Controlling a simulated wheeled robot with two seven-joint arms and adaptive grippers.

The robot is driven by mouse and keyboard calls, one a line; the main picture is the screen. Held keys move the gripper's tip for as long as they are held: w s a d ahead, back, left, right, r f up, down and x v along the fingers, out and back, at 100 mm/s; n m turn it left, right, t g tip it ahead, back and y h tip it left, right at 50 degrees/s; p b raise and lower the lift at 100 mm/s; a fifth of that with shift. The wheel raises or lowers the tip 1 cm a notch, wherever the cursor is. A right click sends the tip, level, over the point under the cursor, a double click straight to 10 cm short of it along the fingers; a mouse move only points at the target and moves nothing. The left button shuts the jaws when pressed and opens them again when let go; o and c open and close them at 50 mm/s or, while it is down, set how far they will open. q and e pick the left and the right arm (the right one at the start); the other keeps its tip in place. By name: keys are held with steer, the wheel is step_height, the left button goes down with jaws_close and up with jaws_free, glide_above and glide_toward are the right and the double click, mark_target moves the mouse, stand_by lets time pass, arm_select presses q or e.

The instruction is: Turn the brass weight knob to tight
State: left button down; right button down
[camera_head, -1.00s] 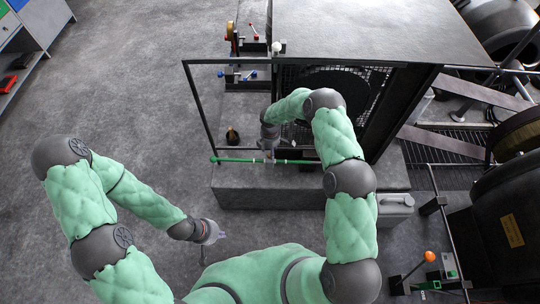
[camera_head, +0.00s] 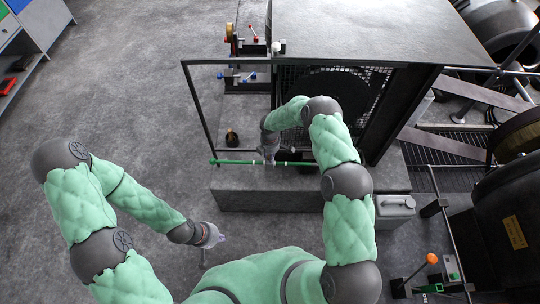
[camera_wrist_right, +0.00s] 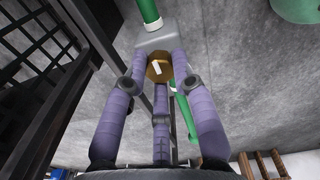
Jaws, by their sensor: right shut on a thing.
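The brass knob (camera_wrist_right: 159,67) shows at the top middle of the right wrist view, with a pale mark on its face. It sits just below a grey block (camera_wrist_right: 163,39) on a green rod (camera_wrist_right: 149,10). My right gripper (camera_wrist_right: 160,78) is shut on the knob, with purple fingers on either side of it. In the head view my right gripper (camera_head: 268,156) is at the green rod (camera_head: 232,161) in front of the mesh cage, and the knob is hidden there. My left gripper (camera_head: 216,238) hangs low over the floor, apart from everything; its fingers are too small to read.
A black-framed mesh cage (camera_head: 292,61) stands right behind the rod, on a grey plinth (camera_head: 240,198). A small brass and black item (camera_head: 232,137) stands on the plinth. Levers with red and blue handles (camera_head: 238,76) are farther back. The left floor is clear.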

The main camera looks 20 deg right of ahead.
steer(key=shift+m, duration=0.3)
steer(key=m+b, duration=0.2)
steer(key=m, duration=0.1)
steer(key=shift+f+m, duration=0.1)
steer(key=shift+m, duration=0.2)
steer(key=m+b, duration=0.1)
steer(key=m, duration=0.3)
steer(key=shift+m+b, duration=0.3)
steer(key=shift+b, duration=0.05)
steer(key=m+b, duration=0.1)
steer(key=m, duration=0.3)
steer(key=shift+m, duration=0.3)
steer(key=shift+m+g+b, duration=0.3)
steer(key=shift+m+b, duration=0.1)
steer(key=shift+m, duration=1.8)
steer(key=c, duration=1)
jaws_free()
